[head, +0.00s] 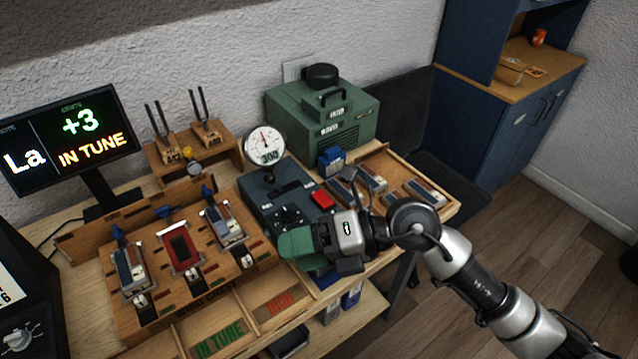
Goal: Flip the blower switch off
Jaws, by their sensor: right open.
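The green blower unit (322,116), with label plates on its front, stands against the wall at the back of the bench. In front of it is a dark grey-blue box (262,197) with a round dial gauge (265,142) above it, small dark controls (290,216) and a red switch-like block (322,200) on top. I cannot read which control is the blower switch or its position. My right gripper (297,245), with green fingers, is over the front edge of this box, nearer me than the red block. It looks empty. My left gripper is out of view.
A wooden rack (180,250) with several small reed blocks is left of the box. A wooden tray (440,200) with more blocks is to the right. A screen (70,140) reads "La +3 IN TUNE". Tuning forks (205,120) stand behind.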

